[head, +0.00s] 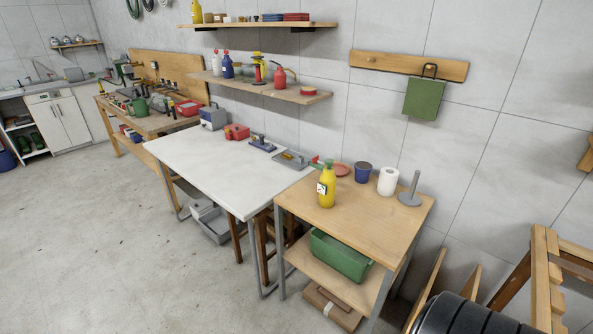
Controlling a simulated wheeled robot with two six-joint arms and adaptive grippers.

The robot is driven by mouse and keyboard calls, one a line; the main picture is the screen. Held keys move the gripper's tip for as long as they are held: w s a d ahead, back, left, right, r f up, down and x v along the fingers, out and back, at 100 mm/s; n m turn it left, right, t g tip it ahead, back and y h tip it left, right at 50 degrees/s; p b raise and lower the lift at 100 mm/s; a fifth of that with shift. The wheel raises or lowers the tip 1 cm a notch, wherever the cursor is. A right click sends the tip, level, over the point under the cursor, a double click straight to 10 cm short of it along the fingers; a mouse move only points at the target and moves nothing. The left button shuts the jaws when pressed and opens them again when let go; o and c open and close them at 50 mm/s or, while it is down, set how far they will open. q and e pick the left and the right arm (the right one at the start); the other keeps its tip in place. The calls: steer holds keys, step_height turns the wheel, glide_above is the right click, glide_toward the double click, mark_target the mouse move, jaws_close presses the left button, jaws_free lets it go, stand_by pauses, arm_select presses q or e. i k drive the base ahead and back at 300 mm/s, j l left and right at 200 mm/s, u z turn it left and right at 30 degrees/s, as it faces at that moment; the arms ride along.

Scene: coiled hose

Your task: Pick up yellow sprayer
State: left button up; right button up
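A yellow sprayer (327,188) with a green top and a white label stands upright on the wooden table (372,216), near its left edge. Neither of my grippers shows in the head view, and nothing touches the sprayer.
On the same table stand a blue cup (363,173), a white paper roll (387,181) and a grey upright holder (411,190). A green bin (341,256) sits on the shelf below. A white table (210,163) adjoins at left. Tires (465,315) lie at the lower right. Open floor (90,240) lies left.

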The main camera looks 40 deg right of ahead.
mark_target(327, 185)
steer(key=i+j+z, duration=0.1)
steer(key=i+z, duration=0.35)
steer(key=i+j+z, duration=0.2)
steer(key=i+z, duration=0.25)
steer(key=i+j+z, duration=0.3)
steer(key=z, duration=0.15)
steer(key=i+j+z, duration=0.3)
steer(key=j+z, duration=0.15)
steer(key=j, duration=0.1)
